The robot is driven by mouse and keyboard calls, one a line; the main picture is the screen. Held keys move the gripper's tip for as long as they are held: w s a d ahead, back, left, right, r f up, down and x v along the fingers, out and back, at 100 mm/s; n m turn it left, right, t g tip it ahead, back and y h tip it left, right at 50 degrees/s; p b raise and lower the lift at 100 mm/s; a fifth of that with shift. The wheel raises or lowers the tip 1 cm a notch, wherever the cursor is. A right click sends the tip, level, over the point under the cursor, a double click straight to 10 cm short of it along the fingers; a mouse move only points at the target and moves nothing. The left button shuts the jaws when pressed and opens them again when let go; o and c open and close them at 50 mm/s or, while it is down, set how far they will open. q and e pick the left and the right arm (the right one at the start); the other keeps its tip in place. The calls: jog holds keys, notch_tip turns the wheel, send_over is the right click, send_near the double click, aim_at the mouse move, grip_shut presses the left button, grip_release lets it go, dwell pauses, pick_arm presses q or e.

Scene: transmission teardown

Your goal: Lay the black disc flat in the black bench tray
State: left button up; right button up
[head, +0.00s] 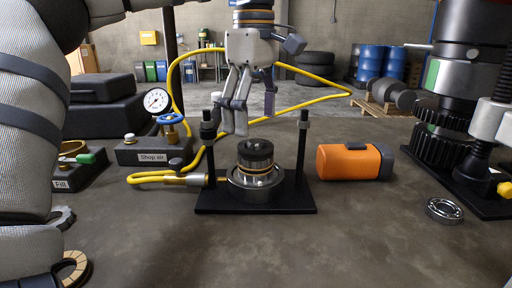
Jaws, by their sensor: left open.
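My left gripper (254,112) hangs from the top middle, fingers pointing down and spread, with nothing visible between them. Below it, a round stack of black and metal rings (256,174) stands between two black posts on a black base plate (256,208). A round black part (255,147) tops the stack, below and apart from the fingertips. I cannot tell whether it is the black disc. I cannot make out the black bench tray for certain; my arm hides much of the left side. My right gripper is not in view.
An orange and black case (350,162) lies right of the base plate, near a metal bearing (444,210). A tall gear assembly (440,145) stands far right. A yellow hose (178,95) loops behind the stack from the shop-air block (140,152).

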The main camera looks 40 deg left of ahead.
aim_at(256, 140)
pick_arm(q)
notch_tip(256, 140, down, 4)
jog(key=shift+w+f, duration=0.1)
jog(key=shift+f, duration=0.15)
jog(key=shift+d, duration=0.1)
jog(key=c, duration=1.5)
